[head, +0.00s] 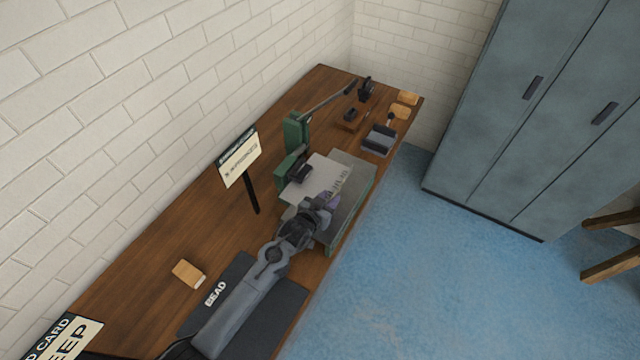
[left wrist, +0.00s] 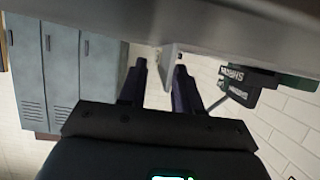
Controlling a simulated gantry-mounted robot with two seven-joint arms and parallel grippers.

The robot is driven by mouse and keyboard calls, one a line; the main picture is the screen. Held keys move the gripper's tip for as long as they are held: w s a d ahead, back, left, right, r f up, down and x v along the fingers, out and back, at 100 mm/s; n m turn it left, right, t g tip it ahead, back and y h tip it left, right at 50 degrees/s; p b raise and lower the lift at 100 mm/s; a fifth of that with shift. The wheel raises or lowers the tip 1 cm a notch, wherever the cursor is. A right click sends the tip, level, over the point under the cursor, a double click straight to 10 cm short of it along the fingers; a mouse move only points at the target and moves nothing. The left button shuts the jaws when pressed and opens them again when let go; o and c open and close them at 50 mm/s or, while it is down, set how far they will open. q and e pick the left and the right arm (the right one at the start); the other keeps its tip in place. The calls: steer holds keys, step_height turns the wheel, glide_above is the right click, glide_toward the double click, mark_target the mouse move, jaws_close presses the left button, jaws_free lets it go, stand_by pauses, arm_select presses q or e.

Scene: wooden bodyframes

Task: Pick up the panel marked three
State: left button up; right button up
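A pale flat sheet (head: 303,194) lies on the green machine on the bench, beside a grey plate (head: 352,208) with dark lettering too small to read surely. I cannot make out a three on either. My left gripper (head: 326,203) is at the front edge of these, partly covering them. In the left wrist view my left gripper (left wrist: 161,82) has its two dark fingers apart. A thin pale piece (left wrist: 169,58) shows between them, nearer the right finger; I cannot tell whether it touches. My right gripper is not in view.
The green machine (head: 297,132) stands on the wooden bench (head: 160,235). A card on a stand (head: 240,160) is left of it. A tan block (head: 188,273) and a dark mat marked BEAD (head: 222,290) lie nearer. Grey lockers (head: 530,100) stand right; blue floor between is clear.

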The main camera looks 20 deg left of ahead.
arm_select(q)
steer(key=shift+w+d+f, duration=0.1)
steer(key=shift+w+f, duration=0.1)
steer(key=shift+w, duration=0.25)
steer(key=shift+c, duration=0.5)
jaws_close()
steer(key=shift+r, duration=0.15)
